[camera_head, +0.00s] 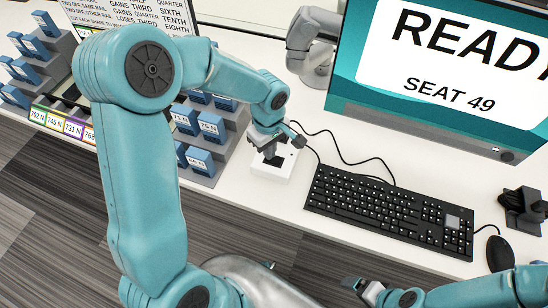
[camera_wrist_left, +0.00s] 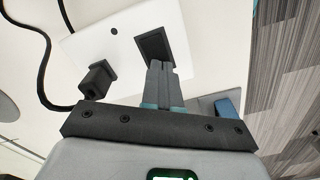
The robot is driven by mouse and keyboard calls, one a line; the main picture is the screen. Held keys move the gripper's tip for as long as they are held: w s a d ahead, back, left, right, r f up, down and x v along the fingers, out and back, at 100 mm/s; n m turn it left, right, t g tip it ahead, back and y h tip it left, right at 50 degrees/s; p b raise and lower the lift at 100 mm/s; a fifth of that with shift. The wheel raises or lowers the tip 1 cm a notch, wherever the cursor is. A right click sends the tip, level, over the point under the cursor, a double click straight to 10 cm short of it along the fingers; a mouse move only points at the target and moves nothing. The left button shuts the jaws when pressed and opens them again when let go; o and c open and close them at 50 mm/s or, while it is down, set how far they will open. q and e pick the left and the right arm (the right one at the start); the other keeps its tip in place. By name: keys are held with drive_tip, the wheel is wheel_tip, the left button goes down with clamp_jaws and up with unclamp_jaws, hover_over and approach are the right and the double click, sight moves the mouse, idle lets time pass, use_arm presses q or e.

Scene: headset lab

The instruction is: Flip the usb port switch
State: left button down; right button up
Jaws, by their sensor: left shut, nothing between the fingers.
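The usb port switch is a white box (camera_head: 266,172) on the desk, left of the keyboard. In the left wrist view the box (camera_wrist_left: 112,48) shows a black rocker (camera_wrist_left: 153,42) and a black plug (camera_wrist_left: 97,80) with a cable. My left gripper (camera_head: 270,152) is over the box and hides part of its top. In the left wrist view its fingers (camera_wrist_left: 160,66) are together and empty, with the tips at the rocker's near edge; I cannot tell whether they touch it. My right gripper (camera_head: 364,287) is low in the head view, in front of the desk and away from the box.
A black keyboard (camera_head: 388,211) and mouse (camera_head: 500,253) lie to the right. A monitor (camera_head: 447,70) reading "READY SEAT 49" stands behind. Blue blocks on grey stepped racks (camera_head: 205,171) stand close to the left of the box. A black cable (camera_head: 343,160) runs behind the keyboard.

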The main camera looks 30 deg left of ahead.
use_arm(q)
drive_tip(key=shift+f+b, duration=0.4)
drive_tip(key=shift+f, duration=0.05)
drive_tip(key=shift+r, duration=0.1)
drive_tip(key=shift+r+p, duration=0.45)
drive_tip(key=shift+r, duration=0.1)
drive_tip(key=shift+r+p, duration=1.7)
drive_tip(key=shift+r, duration=1.25)
drive_tip(key=shift+f, duration=0.1)
